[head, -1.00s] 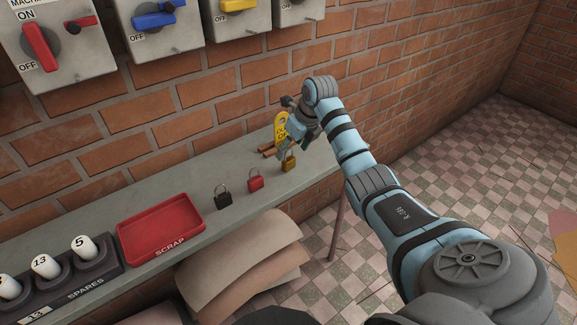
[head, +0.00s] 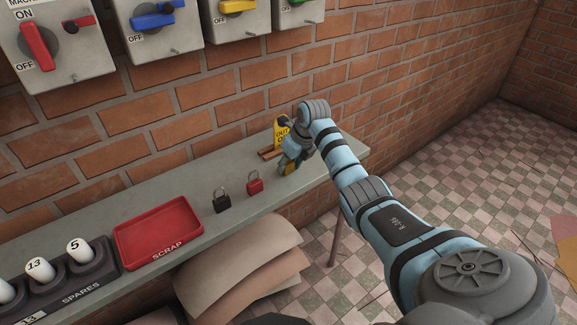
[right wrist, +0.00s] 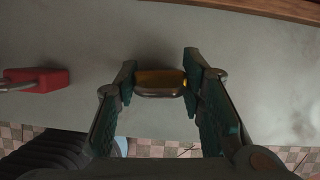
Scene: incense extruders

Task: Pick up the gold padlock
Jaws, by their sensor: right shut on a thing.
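The gold padlock (head: 287,166) is at the right end of the grey shelf, mostly hidden by my right gripper (head: 289,160) in the head view. In the right wrist view the padlock (right wrist: 160,83) sits between the two fingers of my right gripper (right wrist: 160,86), which is shut on it. I cannot tell whether the padlock still touches the shelf. My left gripper is not in view.
A red scrap tray (head: 158,232) and a spares rack (head: 84,287) are further left on the shelf (head: 110,200).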

